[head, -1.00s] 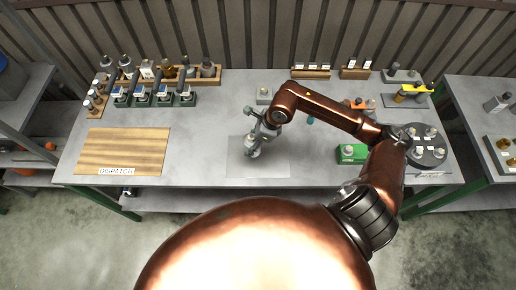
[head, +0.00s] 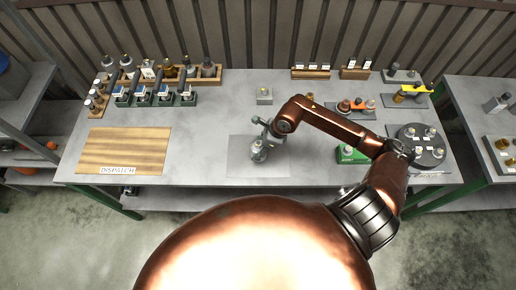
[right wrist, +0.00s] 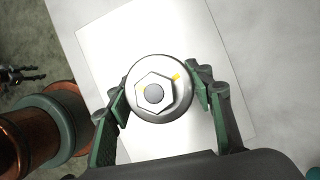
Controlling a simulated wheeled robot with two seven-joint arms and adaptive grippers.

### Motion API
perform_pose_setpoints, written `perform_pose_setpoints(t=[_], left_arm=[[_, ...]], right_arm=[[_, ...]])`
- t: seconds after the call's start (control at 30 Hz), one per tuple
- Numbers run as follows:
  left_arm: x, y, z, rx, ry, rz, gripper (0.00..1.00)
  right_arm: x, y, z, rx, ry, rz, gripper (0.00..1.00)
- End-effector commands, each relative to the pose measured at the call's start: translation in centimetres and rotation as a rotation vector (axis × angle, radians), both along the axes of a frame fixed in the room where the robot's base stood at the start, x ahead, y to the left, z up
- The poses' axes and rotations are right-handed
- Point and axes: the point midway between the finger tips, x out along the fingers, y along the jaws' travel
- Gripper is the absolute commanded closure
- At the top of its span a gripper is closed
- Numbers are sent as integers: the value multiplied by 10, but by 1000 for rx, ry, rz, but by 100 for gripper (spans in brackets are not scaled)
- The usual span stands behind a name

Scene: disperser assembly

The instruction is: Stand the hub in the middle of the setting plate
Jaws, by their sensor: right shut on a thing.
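The hub (right wrist: 162,88) is a round silvery metal part with a hex top, a dark centre and a small yellow mark. It also shows in the head view (head: 257,155), upright over the middle of the setting plate. My right gripper (right wrist: 161,92) is shut on it, with one green finger on each side. The setting plate (head: 239,168) is a flat pale square on the table, also seen in the right wrist view (right wrist: 115,48). I cannot tell whether the hub's base touches it. My left gripper does not show in the head view.
A wooden dispatch board (head: 122,150) lies at the left. A green box (head: 349,156) and a dark round turntable (head: 428,156) with parts stand at the right. A small grey block (head: 264,97) stands behind the plate. Racks with several parts line the back.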

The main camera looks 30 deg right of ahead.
Motion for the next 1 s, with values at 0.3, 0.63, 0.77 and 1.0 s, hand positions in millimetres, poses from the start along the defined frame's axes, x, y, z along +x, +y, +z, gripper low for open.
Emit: perform_pose_setpoints(t=[0.3, 0.63, 0.77, 1.0], left_arm=[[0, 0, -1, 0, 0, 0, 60], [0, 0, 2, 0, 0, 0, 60], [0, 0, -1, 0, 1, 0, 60], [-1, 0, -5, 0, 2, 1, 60]], right_arm=[[0, 0, -1, 0, 0, 0, 35], [0, 0, 3, 0, 0, 0, 35], [-4, -6, 16, -3, -2, 0, 35], [-17, -21, 62, -6, -1, 0, 35]])
